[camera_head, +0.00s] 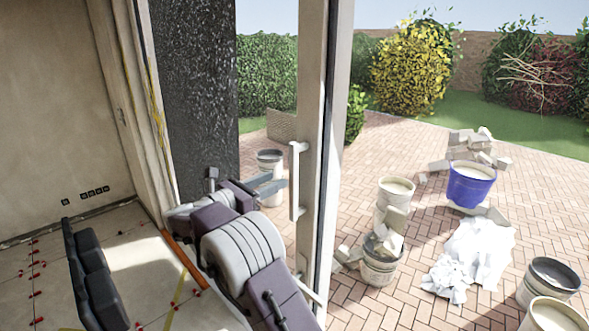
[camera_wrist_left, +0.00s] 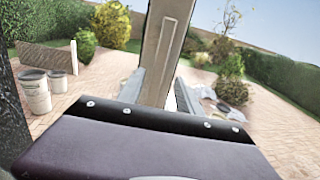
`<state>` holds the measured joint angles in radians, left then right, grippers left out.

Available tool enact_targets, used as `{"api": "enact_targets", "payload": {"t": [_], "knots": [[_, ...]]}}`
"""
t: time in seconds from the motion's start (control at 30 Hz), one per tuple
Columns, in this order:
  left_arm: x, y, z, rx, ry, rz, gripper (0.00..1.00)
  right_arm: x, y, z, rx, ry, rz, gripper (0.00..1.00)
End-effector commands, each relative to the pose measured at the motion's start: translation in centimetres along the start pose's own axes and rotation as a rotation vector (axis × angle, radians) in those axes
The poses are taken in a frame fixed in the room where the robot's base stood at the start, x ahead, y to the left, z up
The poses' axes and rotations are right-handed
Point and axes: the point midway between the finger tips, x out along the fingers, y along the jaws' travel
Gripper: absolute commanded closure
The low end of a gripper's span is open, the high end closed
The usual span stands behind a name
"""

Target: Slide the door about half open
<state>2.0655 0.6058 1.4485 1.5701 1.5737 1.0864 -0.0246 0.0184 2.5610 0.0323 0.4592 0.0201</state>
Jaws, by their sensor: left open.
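The sliding door's pale upright frame (camera_head: 313,110) stands in the middle of the head view, with a dark strip along its right edge. A white vertical bar handle (camera_head: 297,180) is fixed to it. My left gripper (camera_head: 279,184) is open just left of the handle, at about its mid-height. In the left wrist view, the frame (camera_wrist_left: 153,85) and its long handle (camera_wrist_left: 172,45) rise between the two spread fingers (camera_wrist_left: 160,92). I cannot tell whether the fingers touch the handle. My right gripper is not in view.
Outside is a brick-paved terrace (camera_head: 400,295) with several buckets, a blue tub (camera_head: 470,185), rubble and a white crumpled sheet (camera_head: 473,255). A dark textured wall panel (camera_head: 195,85) stands left of the door. Inside, the tiled floor (camera_head: 125,235) has red clips.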

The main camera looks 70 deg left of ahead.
Motion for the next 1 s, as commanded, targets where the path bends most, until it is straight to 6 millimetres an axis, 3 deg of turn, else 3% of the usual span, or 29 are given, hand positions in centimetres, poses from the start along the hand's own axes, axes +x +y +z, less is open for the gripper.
{"api": "enact_targets", "payload": {"t": [0.1,0.3,0.67,0.83,1.0], "knots": [[2.8,-0.2,0.6,-0.004,0.000,-0.007,0.58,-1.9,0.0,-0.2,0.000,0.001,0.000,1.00],[6.2,-0.1,0.4,-0.003,0.001,-0.005,0.58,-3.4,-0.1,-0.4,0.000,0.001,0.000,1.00],[7.2,-0.1,0.0,-0.001,0.001,-0.002,0.58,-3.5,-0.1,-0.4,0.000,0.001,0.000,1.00],[7.3,-0.1,0.0,-0.001,0.001,-0.002,1.00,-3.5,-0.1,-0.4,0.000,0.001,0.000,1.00],[7.3,-0.1,0.0,-0.001,0.001,-0.003,1.00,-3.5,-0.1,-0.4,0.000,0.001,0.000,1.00]]}}
